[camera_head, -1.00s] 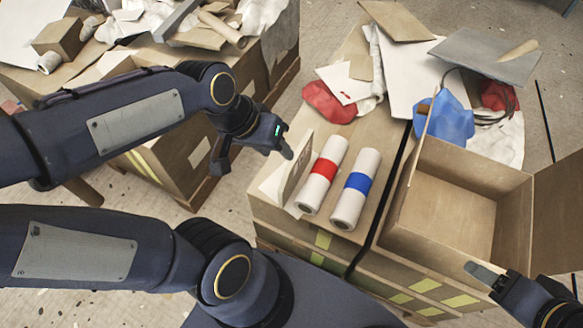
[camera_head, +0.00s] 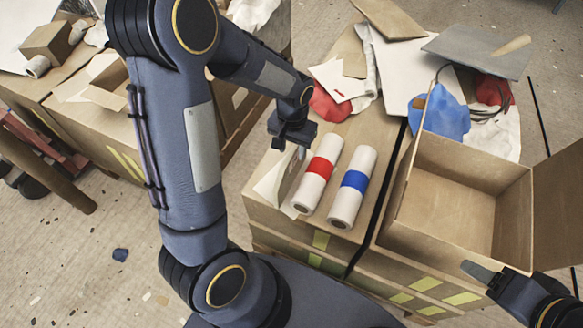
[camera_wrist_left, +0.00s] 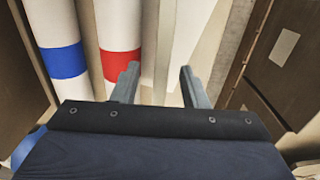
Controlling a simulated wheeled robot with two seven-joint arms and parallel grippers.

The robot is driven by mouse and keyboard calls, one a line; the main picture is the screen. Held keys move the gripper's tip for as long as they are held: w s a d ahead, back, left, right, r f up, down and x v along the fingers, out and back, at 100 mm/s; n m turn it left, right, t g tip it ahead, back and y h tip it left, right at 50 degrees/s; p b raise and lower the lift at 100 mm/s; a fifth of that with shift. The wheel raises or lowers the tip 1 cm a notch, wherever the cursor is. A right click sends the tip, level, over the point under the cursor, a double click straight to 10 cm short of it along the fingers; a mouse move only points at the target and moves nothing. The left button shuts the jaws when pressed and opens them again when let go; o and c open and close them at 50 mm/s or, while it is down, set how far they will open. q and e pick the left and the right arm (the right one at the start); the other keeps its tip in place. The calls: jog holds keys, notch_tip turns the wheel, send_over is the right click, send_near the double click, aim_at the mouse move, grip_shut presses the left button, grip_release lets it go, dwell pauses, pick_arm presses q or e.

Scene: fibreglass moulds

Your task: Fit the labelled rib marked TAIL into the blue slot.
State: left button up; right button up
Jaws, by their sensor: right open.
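A pale upright plate (camera_head: 289,181), possibly the rib, stands beside the white rolls on the cardboard-box top; no TAIL marking is readable. A thin pale sheet leans beside it. My left gripper (camera_head: 289,149) is over this plate, pointing down. In the left wrist view its fingers (camera_wrist_left: 160,70) are apart, with pale upright edges beyond them and nothing clearly held. The red-banded roll (camera_head: 319,172) and blue-banded roll (camera_head: 353,186) lie to the right of the plate. I cannot make out a blue slot. My right gripper (camera_head: 480,271) is open at the lower right, partly shown.
An open cardboard box (camera_head: 452,205) stands right of the rolls, past a black strap. Red cloth (camera_head: 328,104), blue cloth (camera_head: 441,114), white sheets and a grey board (camera_head: 478,52) clutter the back. Another cluttered box table is at the left.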

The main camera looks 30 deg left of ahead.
aim_at(291, 168)
pick_arm(q)
notch_tip(291, 168, down, 5)
jog(key=shift+a+r+b, duration=0.1)
jog(key=shift+r+b, duration=0.1)
jog(key=shift+b, duration=0.2)
grip_shut()
